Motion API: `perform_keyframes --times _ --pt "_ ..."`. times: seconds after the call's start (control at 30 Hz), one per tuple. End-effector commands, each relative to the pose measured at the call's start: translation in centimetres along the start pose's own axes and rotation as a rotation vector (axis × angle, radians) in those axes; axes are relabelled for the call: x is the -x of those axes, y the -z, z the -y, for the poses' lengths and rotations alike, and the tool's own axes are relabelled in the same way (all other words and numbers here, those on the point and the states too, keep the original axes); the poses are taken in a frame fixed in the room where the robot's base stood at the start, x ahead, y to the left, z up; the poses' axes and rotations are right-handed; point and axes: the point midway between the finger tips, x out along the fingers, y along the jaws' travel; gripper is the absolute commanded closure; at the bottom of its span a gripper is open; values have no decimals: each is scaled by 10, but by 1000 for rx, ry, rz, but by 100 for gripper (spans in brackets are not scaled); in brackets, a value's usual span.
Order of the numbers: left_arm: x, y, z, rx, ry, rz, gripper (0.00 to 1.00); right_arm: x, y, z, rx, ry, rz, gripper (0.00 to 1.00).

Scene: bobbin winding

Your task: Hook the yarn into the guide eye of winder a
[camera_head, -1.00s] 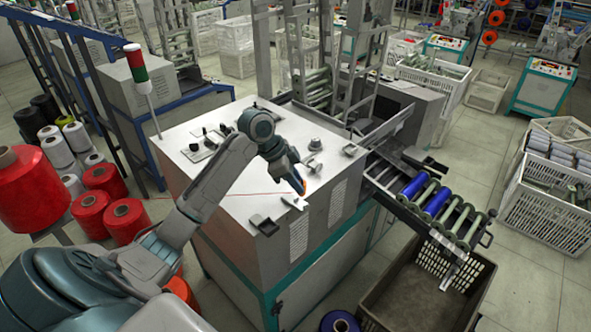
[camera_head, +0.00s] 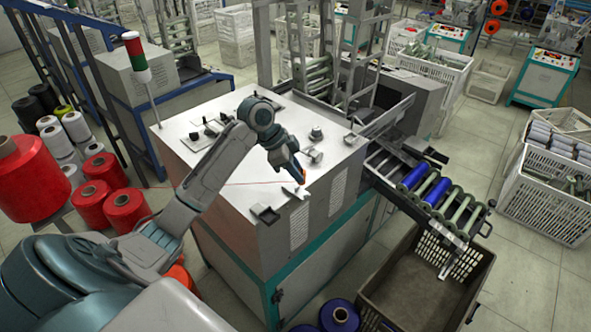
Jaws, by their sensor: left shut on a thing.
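The winder (camera_head: 237,227), a grey-white cabinet on a teal base, stands in the middle. My left gripper (camera_head: 302,181) is low over the front right part of its top and is shut on the thin red yarn (camera_head: 250,184). The yarn runs left from the gripper, nearly straight, across the top. A small pale metal bracket (camera_head: 296,192) sits just below the fingertips in the picture. I cannot tell whether they touch or whether the bracket holds the guide eye. The fingertips hide the yarn's end. My right gripper is out of view.
Large red yarn cones (camera_head: 30,180) stand on the left. A signal lamp (camera_head: 139,62) rises at the winder's back left corner. A roller rack with blue bobbins (camera_head: 435,194) juts out on the right, above an open crate (camera_head: 405,312). A small dark box (camera_head: 264,214) sits on the front edge.

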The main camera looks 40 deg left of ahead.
Motion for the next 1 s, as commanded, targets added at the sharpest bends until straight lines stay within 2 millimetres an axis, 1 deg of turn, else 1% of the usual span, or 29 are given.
perform_keyframes --times 0.4,0.8,1.0 --pt "-3 -2 0 0 0 0 98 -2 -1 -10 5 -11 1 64" --pt "-14 -8 0 0 -1 0 98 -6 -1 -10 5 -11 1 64" --pt "-19 -10 0 0 -1 0 98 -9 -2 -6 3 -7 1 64"
